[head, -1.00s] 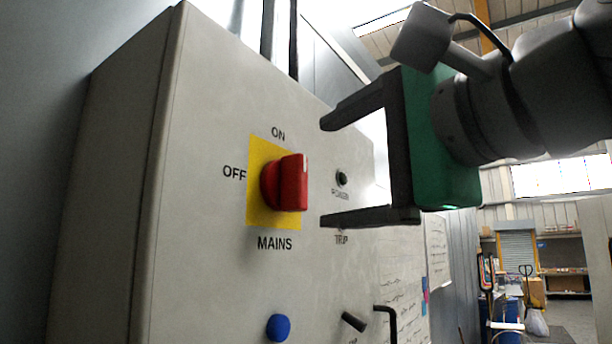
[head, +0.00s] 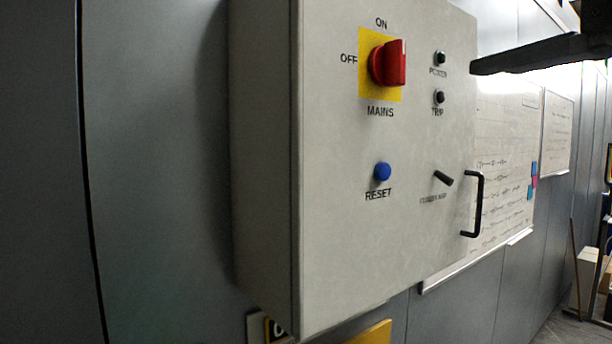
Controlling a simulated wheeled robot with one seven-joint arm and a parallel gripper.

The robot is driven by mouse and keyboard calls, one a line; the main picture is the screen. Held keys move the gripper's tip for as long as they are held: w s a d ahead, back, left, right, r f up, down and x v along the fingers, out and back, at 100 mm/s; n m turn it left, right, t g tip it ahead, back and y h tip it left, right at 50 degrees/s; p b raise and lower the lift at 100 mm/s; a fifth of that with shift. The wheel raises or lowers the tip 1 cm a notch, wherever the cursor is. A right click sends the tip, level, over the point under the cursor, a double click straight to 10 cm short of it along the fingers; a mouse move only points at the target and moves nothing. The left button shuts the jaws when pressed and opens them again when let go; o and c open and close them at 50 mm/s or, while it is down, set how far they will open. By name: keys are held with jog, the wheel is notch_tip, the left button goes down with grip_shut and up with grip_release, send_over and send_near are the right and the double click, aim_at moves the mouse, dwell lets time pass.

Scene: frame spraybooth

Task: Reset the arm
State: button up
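The grey electrical cabinet (head: 330,230) hangs on the wall in the head view. On its front, a red mains switch (head: 388,63) sits on a yellow plate (head: 366,80) marked ON and OFF, its grip roughly upright. A blue button (head: 382,171) labelled RESET is below it. My gripper (head: 545,54) shows only as one dark finger at the upper right, near the cabinet's right edge in the picture. The other finger is out of frame. No second finger lies close above the visible one, and nothing is seen held.
Dark POWER (head: 440,58) and TRIP (head: 438,96) lamps, a small black lever (head: 443,178) and a black handle (head: 476,204) are on the cabinet's right side. A whiteboard (head: 505,150) hangs on the wall beyond. Boxes (head: 588,275) stand at the lower right.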

jog(key=w+a+f+n+g+h, duration=0.1)
jog(key=w+f+n+g, duration=0.3)
jog(key=f, duration=0.6)
jog(key=w+f+n+h, duration=0.2)
jog(key=w+f, duration=0.4)
jog(key=f, duration=0.5)
jog(key=w+a+f+n+g+h, duration=0.1)
jog(key=w+f+n+g, duration=0.1)
jog(key=w+f, duration=0.6)
jog(key=s+f+n+g, duration=0.2)
jog(key=s+f, duration=0.1)
jog(key=f, duration=1)
jog(key=s+f+n+g, duration=0.2)
jog(key=s+f+n, duration=0.1)
jog(key=f, duration=1)
jog(key=s+f+n+g+b, duration=0.1)
jog(key=s+f, duration=0.3)
jog(key=f, duration=0.9)
jog(key=shift+s+d+n+g, duration=0.15)
jog(key=shift+d+n+g, duration=0.3)
jog(key=shift+n+g, duration=0.35)
jog(key=shift+c, duration=0.2)
